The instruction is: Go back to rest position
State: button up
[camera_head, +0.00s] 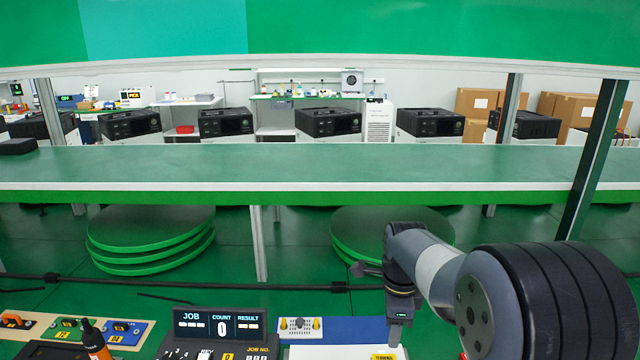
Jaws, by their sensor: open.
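My gripper (372,270) is at the end of my arm, which comes in from the lower right of the head view. It is open and I see nothing held in it. It hangs in front of the lower green shelf area, above the near work surface. My wrist hides part of the stacked green discs (385,225) behind it.
A counter box (220,325) with a display reading 0 stands at the front. An orange-and-black tool (93,340) stands left of it. A long green bench (300,168) spans the middle, mostly bare. A dark post (594,150) rises at right. More green discs (150,240) are stacked at left.

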notch_tip(320, 180, down, 11)
jog(key=shift+s+f, duration=0.15)
jog(key=shift+f, duration=0.05)
jog(key=shift+r+n, duration=0.2)
jog(key=shift+n, duration=0.2)
jog(key=n, duration=0.4)
jog(key=shift+n, duration=0.4)
jog(key=n, duration=0.6)
jog(key=shift+n, duration=0.4)
jog(key=n, duration=1.1)
jog(key=shift+n, duration=0.4)
jog(key=shift+r, duration=0.1)
